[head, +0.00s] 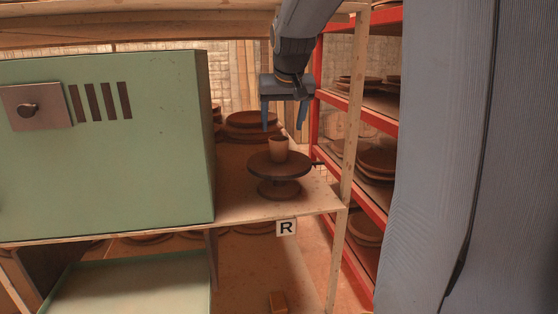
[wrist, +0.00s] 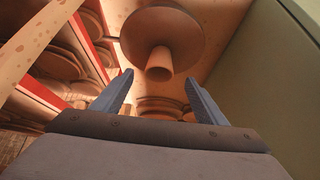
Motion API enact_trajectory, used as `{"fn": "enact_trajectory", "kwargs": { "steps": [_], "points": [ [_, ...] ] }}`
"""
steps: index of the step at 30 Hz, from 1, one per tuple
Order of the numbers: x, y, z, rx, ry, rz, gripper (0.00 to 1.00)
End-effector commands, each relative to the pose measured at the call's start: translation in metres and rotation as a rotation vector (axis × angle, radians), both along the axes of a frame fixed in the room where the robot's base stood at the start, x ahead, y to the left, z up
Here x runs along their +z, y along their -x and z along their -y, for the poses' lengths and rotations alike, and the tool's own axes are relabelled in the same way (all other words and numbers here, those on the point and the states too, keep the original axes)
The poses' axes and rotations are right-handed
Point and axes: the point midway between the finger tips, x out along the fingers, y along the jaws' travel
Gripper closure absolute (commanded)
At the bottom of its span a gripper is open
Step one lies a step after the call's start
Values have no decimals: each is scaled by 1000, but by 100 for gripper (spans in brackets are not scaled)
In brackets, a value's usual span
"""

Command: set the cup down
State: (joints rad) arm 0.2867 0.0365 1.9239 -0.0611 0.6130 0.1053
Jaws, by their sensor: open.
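A small tan cup (head: 278,149) stands upright on a dark round turntable (head: 280,167) near the front right of the wooden shelf. My gripper (head: 284,128) is above the cup in the head view, with its two blue fingers apart and pointing down. Nothing is held between them. In the wrist view the cup (wrist: 159,66) shows beyond the open fingers (wrist: 160,85), resting against the turntable's disc (wrist: 162,28). The cup looks clear of both fingertips.
A green cabinet (head: 110,150) fills the left of the shelf. A wooden post (head: 354,110) and red racks of plates (head: 376,160) stand to the right. Stacked brown plates (head: 252,121) sit behind the turntable.

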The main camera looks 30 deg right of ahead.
Motion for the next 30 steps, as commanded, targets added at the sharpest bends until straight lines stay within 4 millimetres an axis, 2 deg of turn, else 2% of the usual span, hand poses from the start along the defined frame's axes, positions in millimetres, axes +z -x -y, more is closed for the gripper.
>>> {"fn": "enact_trajectory", "kwargs": {
  "steps": [5, 8, 11, 14, 15, 18, 21, 24, 27, 30],
  "points": [
    [-5, 3, -4, 5, -2, -10, 34],
    [-32, 18, -22, 33, -18, -58, 34],
    [-80, 53, -56, 85, -43, -153, 34],
    [-135, 105, -94, 147, -69, -269, 34],
    [-154, 127, -107, 171, -79, -315, 34],
    [-194, 182, -135, 224, -97, -418, 34],
    [-220, 227, -152, 263, -109, -496, 34],
    [-234, 254, -161, 286, -114, -543, 34],
    [-239, 265, -165, 294, -116, -560, 34],
    [-239, 266, -165, 295, -118, -562, 34]
  ]
}}
